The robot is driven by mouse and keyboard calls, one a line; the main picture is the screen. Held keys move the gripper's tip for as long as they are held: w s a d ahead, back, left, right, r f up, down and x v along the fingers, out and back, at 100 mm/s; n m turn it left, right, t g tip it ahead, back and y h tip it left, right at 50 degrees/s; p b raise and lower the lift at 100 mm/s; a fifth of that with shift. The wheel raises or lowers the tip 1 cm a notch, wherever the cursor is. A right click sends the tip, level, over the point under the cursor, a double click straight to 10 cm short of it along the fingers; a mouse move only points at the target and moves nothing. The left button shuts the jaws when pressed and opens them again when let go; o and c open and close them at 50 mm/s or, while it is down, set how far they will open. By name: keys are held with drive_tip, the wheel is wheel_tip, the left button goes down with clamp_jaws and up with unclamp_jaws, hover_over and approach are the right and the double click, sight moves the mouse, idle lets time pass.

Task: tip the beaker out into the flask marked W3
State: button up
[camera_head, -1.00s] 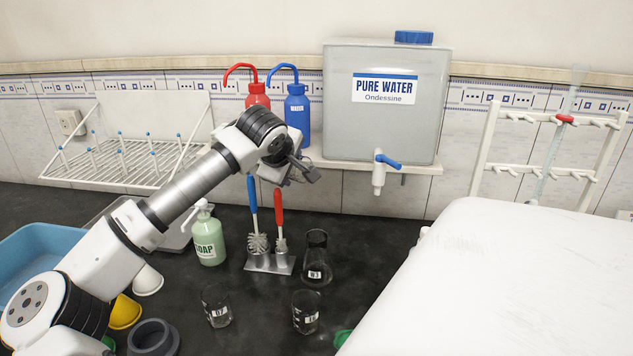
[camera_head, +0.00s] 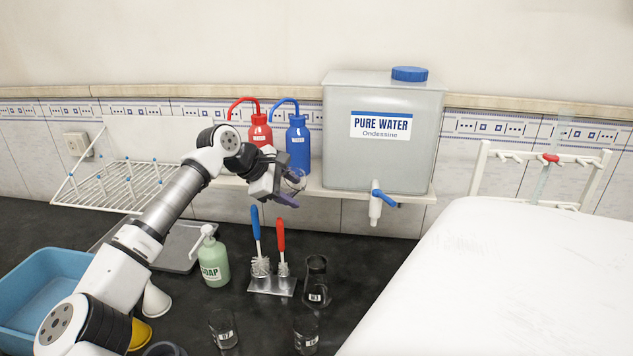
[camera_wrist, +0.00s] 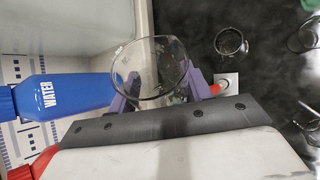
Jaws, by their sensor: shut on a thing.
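My gripper (camera_head: 289,193) is shut on a clear glass beaker (camera_head: 296,179), held in the air in front of the blue bottle. In the wrist view the beaker (camera_wrist: 150,70) sits between my purple fingers (camera_wrist: 160,97). I cannot make out any liquid in it. A dark-looking glass conical flask (camera_head: 316,272) stands upright on the black bench, below and to the right of my gripper. Its small white label seems to read W3. In the wrist view its round mouth (camera_wrist: 230,42) appears at upper right, apart from the beaker.
A brush stand (camera_head: 272,285) with blue and red brushes stands left of the flask. Two labelled beakers (camera_head: 223,328) (camera_head: 306,332) stand nearer. A soap bottle (camera_head: 214,262) is at left. Red (camera_head: 259,133) and blue (camera_head: 298,147) bottles and a water tank (camera_head: 380,150) are behind.

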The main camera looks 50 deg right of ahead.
drive_tip(key=shift+r+n+g, duration=0.2)
drive_tip(key=shift+n+g, duration=0.1)
drive_tip(key=shift+g, duration=0.2)
drive_tip(key=shift+w+f+n+g, duration=0.3)
drive_tip(key=shift+w+g, duration=0.2)
drive_tip(key=shift+g, duration=0.2)
drive_tip(key=r+g, duration=0.1)
drive_tip(key=w+r+n+g, duration=0.1)
drive_tip(key=shift+w+g+h, duration=0.15)
drive_tip(key=shift+g+h, duration=0.15)
drive_tip(key=shift+g, duration=0.1)
drive_tip(key=shift+w+f+n+g, duration=0.15)
drive_tip(key=shift+w+n+g, duration=0.1)
drive_tip(key=shift+n+g, duration=0.4)
